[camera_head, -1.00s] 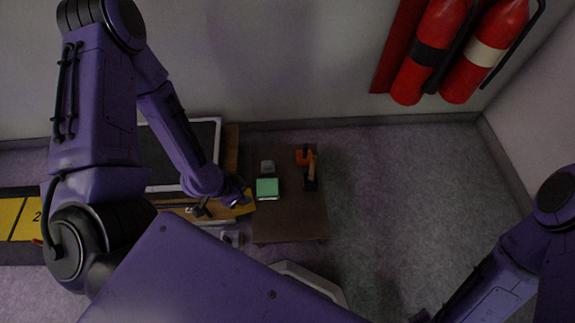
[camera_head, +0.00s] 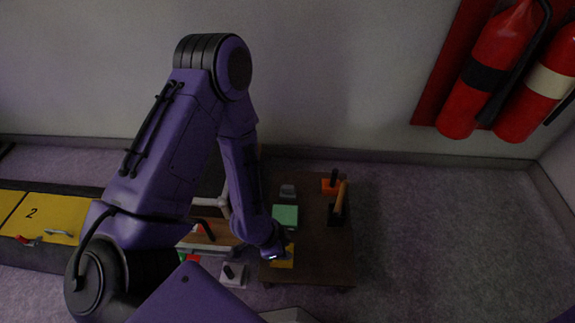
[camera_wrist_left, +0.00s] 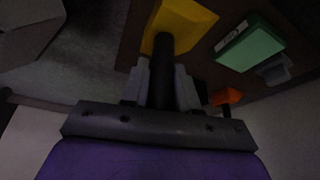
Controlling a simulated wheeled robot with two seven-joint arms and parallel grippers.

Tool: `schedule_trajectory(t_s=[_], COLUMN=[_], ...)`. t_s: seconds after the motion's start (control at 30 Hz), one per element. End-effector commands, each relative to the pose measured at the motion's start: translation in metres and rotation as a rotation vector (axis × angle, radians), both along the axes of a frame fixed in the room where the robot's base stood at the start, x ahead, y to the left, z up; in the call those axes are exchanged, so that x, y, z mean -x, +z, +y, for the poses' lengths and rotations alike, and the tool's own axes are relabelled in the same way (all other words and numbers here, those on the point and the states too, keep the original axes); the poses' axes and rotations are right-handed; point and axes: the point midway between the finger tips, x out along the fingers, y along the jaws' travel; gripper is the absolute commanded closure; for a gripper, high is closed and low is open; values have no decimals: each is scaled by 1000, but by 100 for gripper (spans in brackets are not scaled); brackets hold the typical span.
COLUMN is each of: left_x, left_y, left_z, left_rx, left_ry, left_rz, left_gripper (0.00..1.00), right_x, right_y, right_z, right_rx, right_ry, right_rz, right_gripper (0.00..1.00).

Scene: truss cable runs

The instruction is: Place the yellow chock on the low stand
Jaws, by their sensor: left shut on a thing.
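The yellow chock (camera_head: 284,259) has a dark upright post and sits under my left gripper (camera_head: 272,254) at the left front part of the low stand, a dark brown top (camera_head: 317,252). In the left wrist view my left gripper (camera_wrist_left: 162,82) is shut on the post of the yellow chock (camera_wrist_left: 188,18). The brown stand top (camera_wrist_left: 203,72) shows behind the chock there. I cannot tell whether the chock touches the stand. My right gripper is not in view.
On the stand are a green box (camera_head: 285,216), a grey item (camera_head: 287,191), an orange block (camera_head: 330,187) and a dark item with a wooden handle (camera_head: 340,200). Yellow panels (camera_head: 45,218) lie left. Red extinguishers (camera_head: 481,75) hang back right. Floor right of the stand is clear.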

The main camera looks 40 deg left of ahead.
Motion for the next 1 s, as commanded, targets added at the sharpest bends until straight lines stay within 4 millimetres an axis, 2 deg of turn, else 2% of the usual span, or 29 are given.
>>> schedule_trajectory(t_s=[0.13, 0.2, 0.27, 0.6, 0.63, 0.7, 1.0], left_x=[-10, -8, -8, -8, -8, -8, -8], left_y=[-16, -35, -44, -44, -43, -43, -39], left_z=[-6, -5, -5, -4, -4, -4, -4], left_rx=[1, 1, 1, -1, -1, 0, 0], left_ry=[0, 1, 3, 0, 0, 0, 1], left_rz=[-1, 1, 1, -1, -1, 0, -1], left_gripper=[100, 100, 100, 100, 62, 46, 46], right_x=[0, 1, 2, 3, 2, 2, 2], right_y=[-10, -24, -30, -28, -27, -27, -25], right_z=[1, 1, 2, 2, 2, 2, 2], right_rx=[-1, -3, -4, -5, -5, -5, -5], right_ry=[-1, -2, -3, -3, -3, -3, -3], right_rz=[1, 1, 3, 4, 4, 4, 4], right_gripper=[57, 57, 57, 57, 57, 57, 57])
